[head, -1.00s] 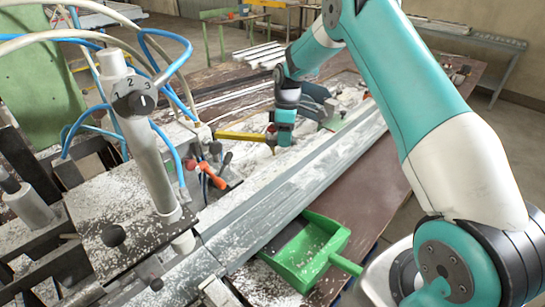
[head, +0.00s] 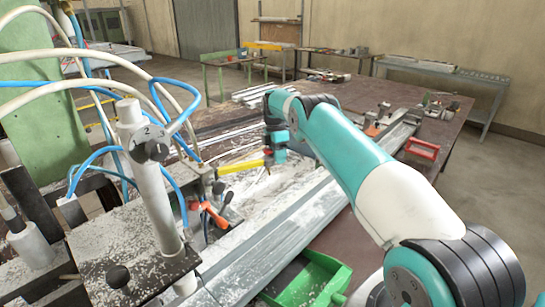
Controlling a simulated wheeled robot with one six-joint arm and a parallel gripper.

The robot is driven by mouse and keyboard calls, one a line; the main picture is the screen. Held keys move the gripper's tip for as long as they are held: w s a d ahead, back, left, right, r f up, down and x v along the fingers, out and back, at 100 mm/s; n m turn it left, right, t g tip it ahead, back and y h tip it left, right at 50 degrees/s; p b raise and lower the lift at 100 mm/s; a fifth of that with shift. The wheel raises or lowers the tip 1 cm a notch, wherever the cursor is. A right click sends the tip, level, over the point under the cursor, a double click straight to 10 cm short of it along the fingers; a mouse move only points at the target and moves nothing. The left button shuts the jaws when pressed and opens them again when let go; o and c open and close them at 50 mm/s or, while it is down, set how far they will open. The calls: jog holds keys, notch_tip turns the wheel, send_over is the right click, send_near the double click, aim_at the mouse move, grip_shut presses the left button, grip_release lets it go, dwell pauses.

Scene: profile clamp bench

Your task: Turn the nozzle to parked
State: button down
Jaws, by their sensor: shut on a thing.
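The nozzle appears to be the yellow bar (head: 240,166) beyond the grey post in the head view. Its left end is by a small metal block with hoses, and its right end is at my gripper. My gripper (head: 270,160) is shut on that right end, above the dust-covered bench. The fingertips are small and partly hidden, so the exact grip is unclear. The grey post carries a dark round knob (head: 151,147) with numbers. No marking for a parked position can be read.
Blue and white hoses loop over the left side. A long metal profile (head: 262,240) runs diagonally below my gripper. A green dustpan (head: 325,284) is at the front, and a red-orange tool (head: 421,148) is farther right.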

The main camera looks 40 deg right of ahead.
jog(key=shift+w, duration=0.2)
dwell(0.3)
jog(key=c, duration=0.8)
grip_release()
